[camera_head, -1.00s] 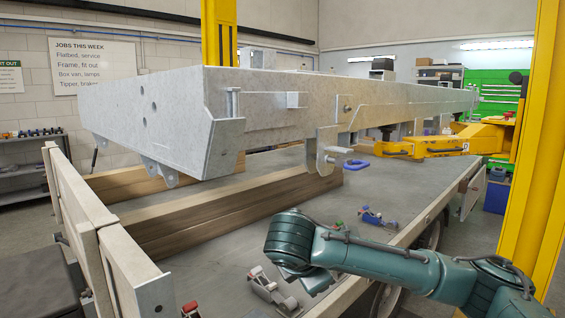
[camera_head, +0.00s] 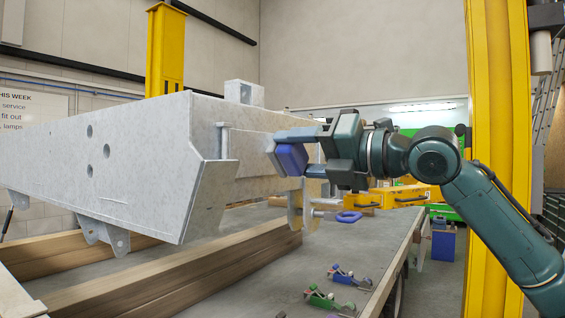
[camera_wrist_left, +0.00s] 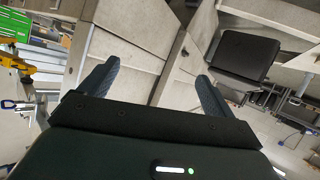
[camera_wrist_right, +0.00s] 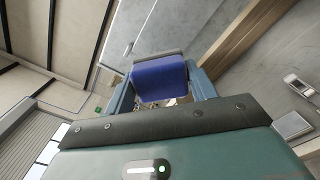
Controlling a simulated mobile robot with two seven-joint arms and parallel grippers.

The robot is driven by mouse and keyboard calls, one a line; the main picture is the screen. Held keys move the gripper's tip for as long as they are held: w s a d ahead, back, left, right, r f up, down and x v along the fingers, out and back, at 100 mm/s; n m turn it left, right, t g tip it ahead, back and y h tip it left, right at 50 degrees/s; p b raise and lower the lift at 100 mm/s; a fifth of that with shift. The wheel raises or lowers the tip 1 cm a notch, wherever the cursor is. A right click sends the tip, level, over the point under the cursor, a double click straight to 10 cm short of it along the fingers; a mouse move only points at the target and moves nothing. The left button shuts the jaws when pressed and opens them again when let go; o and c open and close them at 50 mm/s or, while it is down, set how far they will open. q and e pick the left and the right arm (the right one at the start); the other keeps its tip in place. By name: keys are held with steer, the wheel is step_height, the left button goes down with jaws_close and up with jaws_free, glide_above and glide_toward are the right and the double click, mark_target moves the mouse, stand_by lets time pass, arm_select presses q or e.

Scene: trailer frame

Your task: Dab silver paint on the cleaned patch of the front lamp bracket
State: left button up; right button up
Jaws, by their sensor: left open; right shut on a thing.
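My right gripper (camera_head: 306,152) is shut on a blue block (camera_head: 291,158) with a grey face. It holds the block close to the side of the galvanised trailer frame (camera_head: 120,160); whether they touch I cannot tell. In the right wrist view the block (camera_wrist_right: 160,80) sits between both fingers. A small upright tab (camera_head: 224,142) stands on the frame's front corner, left of the block. I cannot tell which part is the lamp bracket, and no cleaned patch is distinct. My left gripper (camera_wrist_left: 157,70) is open and empty, seen only in the left wrist view.
A hanging plate (camera_head: 295,208) with a blue-handled clamp (camera_head: 349,217) is below the right gripper. Timber beams (camera_head: 190,270) lie under the frame on the flat bed. Small tools (camera_head: 345,277) lie at the bed's right. A yellow post (camera_head: 492,120) stands behind my right arm.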

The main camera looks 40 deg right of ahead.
mark_target(243, 154)
steer(key=shift+w+r, duration=0.15)
steer(key=shift+w+a+p, duration=0.2)
steer(key=shift+w+p, duration=0.15)
steer(key=shift+p, duration=0.05)
steer(key=x, duration=0.2)
steer(key=shift+w+a+p, duration=0.15)
steer(key=shift+w+p, duration=0.2)
steer(key=shift+p, duration=0.05)
arm_select(q)
steer(key=shift+d+r+g, duration=0.2)
steer(key=shift+r+g, duration=0.05)
steer(key=shift+g, duration=0.05)
arm_select(e)
steer(key=shift+x, duration=0.95)
arm_select(q)
steer(key=shift+s+p, duration=0.2)
steer(key=shift+p, duration=0.1)
arm_select(e)
steer(key=shift+w, duration=0.1)
arm_select(q)
steer(key=shift+r+p, duration=0.65)
steer(key=shift+r, duration=0.1)
arm_select(e)
steer(key=shift+x, duration=0.85)
